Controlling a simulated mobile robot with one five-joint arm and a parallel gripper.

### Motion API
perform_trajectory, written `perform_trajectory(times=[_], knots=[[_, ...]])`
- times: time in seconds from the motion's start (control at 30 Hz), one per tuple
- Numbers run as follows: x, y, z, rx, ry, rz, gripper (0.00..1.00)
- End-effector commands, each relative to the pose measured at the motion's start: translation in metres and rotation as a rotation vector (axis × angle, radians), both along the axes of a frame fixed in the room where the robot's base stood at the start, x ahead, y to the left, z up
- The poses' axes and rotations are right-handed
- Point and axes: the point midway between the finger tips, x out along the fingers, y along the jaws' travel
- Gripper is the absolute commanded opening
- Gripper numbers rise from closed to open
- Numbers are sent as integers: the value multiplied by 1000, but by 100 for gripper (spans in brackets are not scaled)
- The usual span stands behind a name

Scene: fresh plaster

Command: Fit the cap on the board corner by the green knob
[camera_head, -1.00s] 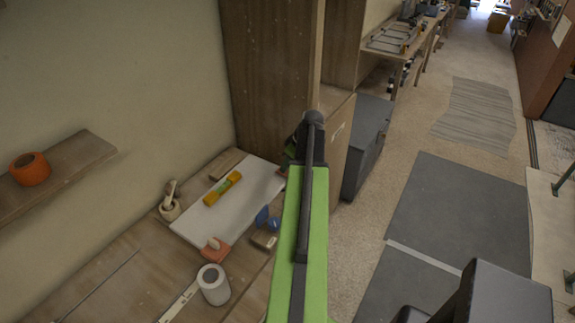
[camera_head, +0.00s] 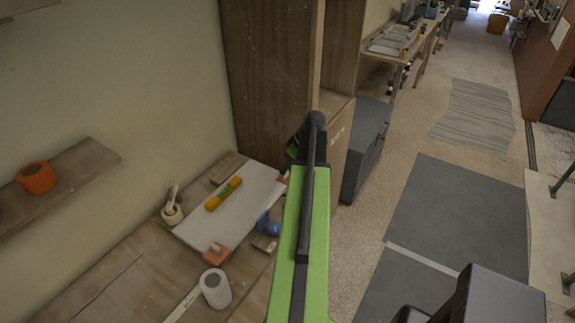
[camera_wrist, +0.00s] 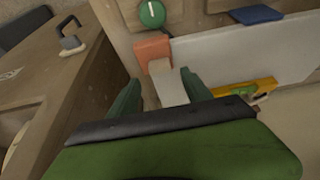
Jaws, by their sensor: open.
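In the wrist view an orange cap (camera_wrist: 153,47) with a pale handle (camera_wrist: 167,84) sits at the left corner of the white board (camera_wrist: 235,52). The green knob (camera_wrist: 151,14) is just beyond it. I cannot tell whether the cap is fully seated. My gripper (camera_wrist: 160,78) is open, its green fingers on either side of the pale handle; contact is unclear. In the head view the board (camera_head: 240,212) lies on the bench, and a reddish bit of the cap (camera_head: 283,179) shows beside my arm. My arm hides the rest of that corner.
A yellow level (camera_head: 223,194) lies on the board. Another orange cap (camera_head: 216,253) is at its near corner, and a blue piece (camera_head: 263,222) is at its right edge. A white roll (camera_head: 215,289) and a small mortar (camera_head: 172,211) stand nearby. A wooden cabinet rises behind.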

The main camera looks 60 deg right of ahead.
Motion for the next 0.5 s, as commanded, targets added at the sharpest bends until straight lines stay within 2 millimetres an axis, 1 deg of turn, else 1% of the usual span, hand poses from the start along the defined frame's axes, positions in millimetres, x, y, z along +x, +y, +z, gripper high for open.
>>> perform_trajectory(times=[0.03,0.2,0.3,0.4,0.5], knots=[[-5,1,22,0,0,-1,57],[-21,1,61,1,0,-2,57],[-29,1,81,0,0,-1,57],[-35,1,92,0,0,-1,57],[-38,1,94,0,0,-1,57]])
